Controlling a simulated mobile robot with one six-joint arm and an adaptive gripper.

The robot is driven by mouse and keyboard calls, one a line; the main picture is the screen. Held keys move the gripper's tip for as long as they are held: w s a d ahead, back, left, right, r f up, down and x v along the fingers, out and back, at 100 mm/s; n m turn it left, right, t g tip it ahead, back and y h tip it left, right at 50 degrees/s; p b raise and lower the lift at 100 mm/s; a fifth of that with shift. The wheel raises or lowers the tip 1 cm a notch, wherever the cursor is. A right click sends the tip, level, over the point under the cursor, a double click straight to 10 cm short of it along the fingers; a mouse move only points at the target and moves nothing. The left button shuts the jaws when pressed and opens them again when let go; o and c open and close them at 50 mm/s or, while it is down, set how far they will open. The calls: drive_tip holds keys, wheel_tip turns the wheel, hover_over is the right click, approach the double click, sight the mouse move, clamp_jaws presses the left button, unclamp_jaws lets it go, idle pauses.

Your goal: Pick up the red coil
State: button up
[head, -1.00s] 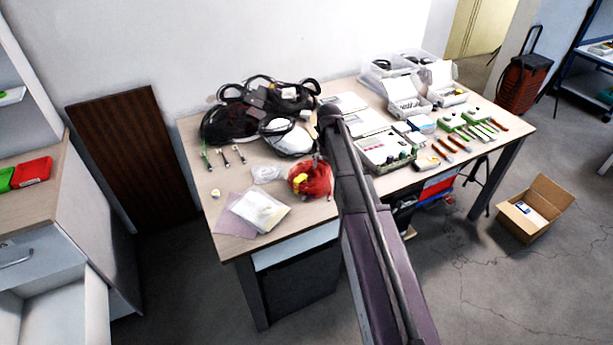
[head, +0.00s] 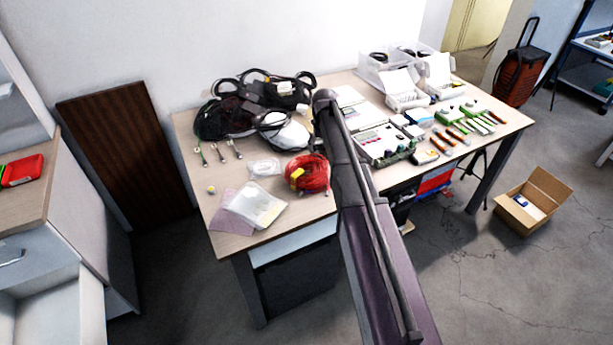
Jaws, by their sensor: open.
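The red coil (head: 316,172) is a round bundle of red wire with a yellow tag (head: 297,174) on it. It lies on the wooden table (head: 225,185) near the front edge, just left of my arm. My arm crosses in front of the table from the bottom of the picture, and its upper end is right of the coil and higher in the picture. My gripper is not visible; the arm may hide it.
A clear bag (head: 258,205) and a small pale coil (head: 264,168) lie left of the red coil. Black cables (head: 228,112) are heaped behind. Boxes, tools and a device tray (head: 390,160) fill the right side. An open carton (head: 545,190) stands on the floor.

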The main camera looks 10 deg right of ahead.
sight(320, 166)
drive_tip(key=shift+f+b, duration=3.55)
drive_tip(key=shift+f, duration=0.25)
drive_tip(key=shift+f, duration=0.1)
drive_tip(key=shift+a+f+b, duration=0.1)
drive_tip(key=shift+f+b, duration=2.4)
drive_tip(key=shift+b, duration=0.1)
clamp_jaws()
drive_tip(key=shift+w+r, duration=0.1)
drive_tip(key=shift+r, duration=0.05)
wheel_tip(320, 166, up, 4)
drive_tip(key=p, duration=0.3)
drive_tip(key=shift+f+p, duration=0.25)
drive_tip(key=shift+p, duration=0.15)
drive_tip(key=s, duration=0.5)
drive_tip(key=s+p, duration=0.1)
drive_tip(key=s, duration=0.4)
drive_tip(key=s+r, duration=0.1)
drive_tip(key=s, duration=0.5)
drive_tip(key=shift+a+r, duration=0.1)
drive_tip(key=shift+a, duration=0.2)
